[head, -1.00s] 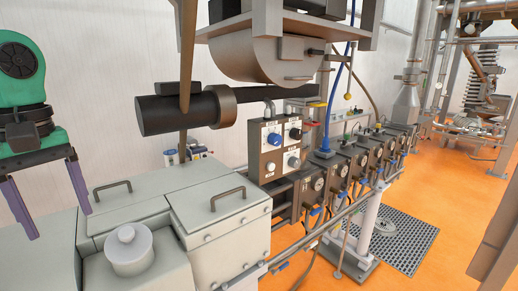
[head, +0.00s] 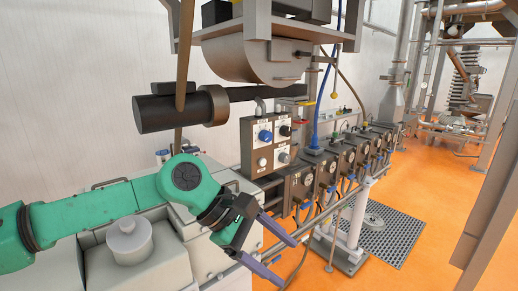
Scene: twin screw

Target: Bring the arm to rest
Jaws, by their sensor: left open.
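My left gripper (head: 279,254) is at the lower middle of the head view, at the end of my green left arm (head: 90,210). Its two purple-grey fingers are spread apart with nothing between them, pointing right and down. It shows in front of the white machine housing and the lower pipes. I cannot tell whether it touches them. My right gripper is not in view.
A control panel (head: 268,145) with knobs stands at the centre. Gauge blocks (head: 325,172) run back to the right. Open orange floor (head: 430,190) lies at right.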

